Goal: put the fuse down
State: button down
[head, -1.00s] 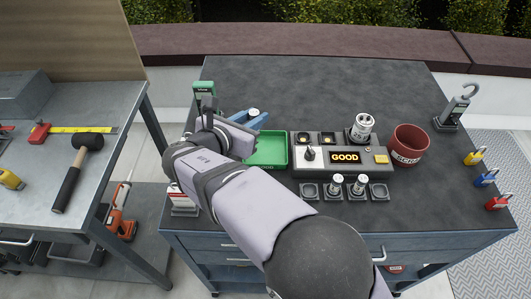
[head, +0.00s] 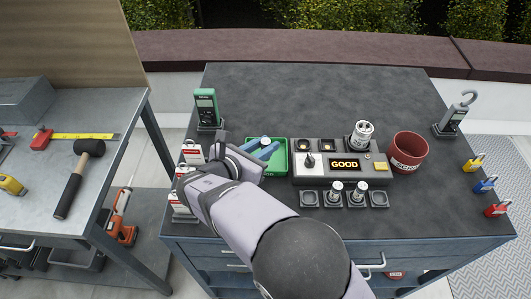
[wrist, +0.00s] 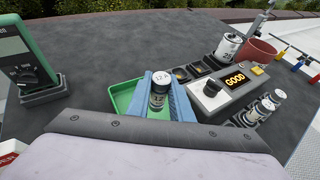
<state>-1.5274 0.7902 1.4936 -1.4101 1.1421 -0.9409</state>
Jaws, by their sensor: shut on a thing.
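A small fuse with a white top marked 12 A (wrist: 160,90) is upright between the blue fingers of my gripper (head: 262,150). The gripper (wrist: 162,100) is shut on it. In the head view only the pale top of the fuse (head: 264,141) shows. The tray also shows in the wrist view (wrist: 123,98), partly hidden by the fingers. I cannot tell whether the fuse touches the tray floor.
Right of the tray stands a tester (head: 313,171) with a lit GOOD display. Two fuses (head: 335,190) sit in holders in front of it. A larger can (head: 361,134) and a red scrap bin (head: 408,151) stand to the right. A green meter (head: 207,107) stands back left.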

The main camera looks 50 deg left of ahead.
jog(key=shift+f+p, duration=0.3)
jog(key=shift+f, duration=1.55)
jog(key=shift+f, duration=0.1)
jog(key=shift+f, duration=0.1)
jog(key=c, duration=1.6)
grip_release()
jog(key=shift+r, duration=0.3)
jog(key=shift+s, duration=0.35)
jog(key=b+v, duration=0.2)
jog(key=v, duration=0.9)
jog(key=shift+s+d+r, duration=0.1)
jog(key=shift+d+r, duration=0.05)
